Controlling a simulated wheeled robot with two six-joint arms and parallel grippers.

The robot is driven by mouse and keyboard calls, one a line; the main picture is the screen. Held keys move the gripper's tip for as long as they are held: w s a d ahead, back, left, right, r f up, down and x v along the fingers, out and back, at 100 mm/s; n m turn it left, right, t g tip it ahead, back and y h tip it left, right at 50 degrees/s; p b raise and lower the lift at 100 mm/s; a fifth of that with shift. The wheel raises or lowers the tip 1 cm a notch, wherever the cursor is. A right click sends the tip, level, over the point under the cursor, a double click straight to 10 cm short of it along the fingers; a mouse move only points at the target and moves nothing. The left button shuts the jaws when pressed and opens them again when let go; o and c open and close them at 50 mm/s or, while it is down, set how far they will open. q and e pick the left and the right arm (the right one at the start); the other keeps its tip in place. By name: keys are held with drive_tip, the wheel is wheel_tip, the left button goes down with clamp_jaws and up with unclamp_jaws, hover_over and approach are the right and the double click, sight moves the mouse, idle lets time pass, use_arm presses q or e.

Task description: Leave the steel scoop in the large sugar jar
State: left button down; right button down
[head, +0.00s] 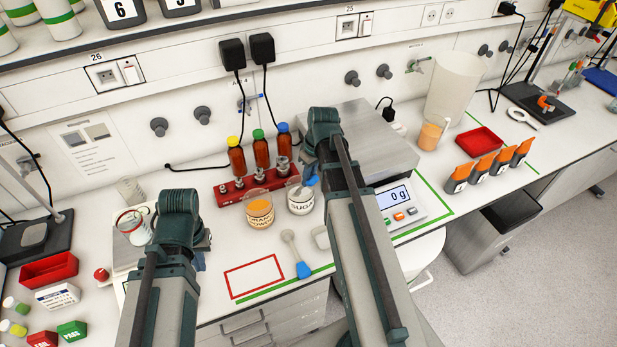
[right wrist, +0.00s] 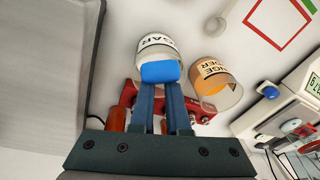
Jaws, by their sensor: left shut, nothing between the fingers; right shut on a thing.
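The sugar jar (head: 301,203) is a clear jar with a white label reading SUGAR, standing on the bench left of my right arm. It also shows in the right wrist view (right wrist: 157,45). My right gripper (right wrist: 162,88) is shut on the blue handle (right wrist: 160,72) of a scoop at the jar's mouth. The handle also shows in the head view (head: 312,181). The scoop's bowl is mostly hidden, so its depth in the jar is unclear. My left gripper (head: 203,240) is shut and empty at the left, its fingertips mostly hidden by the arm.
The orange powder jar (head: 259,210) stands close left of the sugar jar. Behind are a red rack (head: 232,190) and brown bottles (head: 261,152). Another blue-handled scoop (head: 303,270) lies in front, beside an empty red outline (head: 254,277). A balance (head: 397,207) stands right.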

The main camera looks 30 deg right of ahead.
drive_tip(key=c, duration=0.8)
unclamp_jaws()
drive_tip(key=shift+r, duration=0.1)
drive_tip(key=r+p, duration=0.4)
drive_tip(key=s+d+r+p, duration=0.1)
drive_tip(key=r+p, duration=0.8)
drive_tip(key=shift+s+d+r+p, duration=0.15)
drive_tip(key=shift+d+r+p, duration=0.1)
drive_tip(key=shift+d+p, duration=0.1)
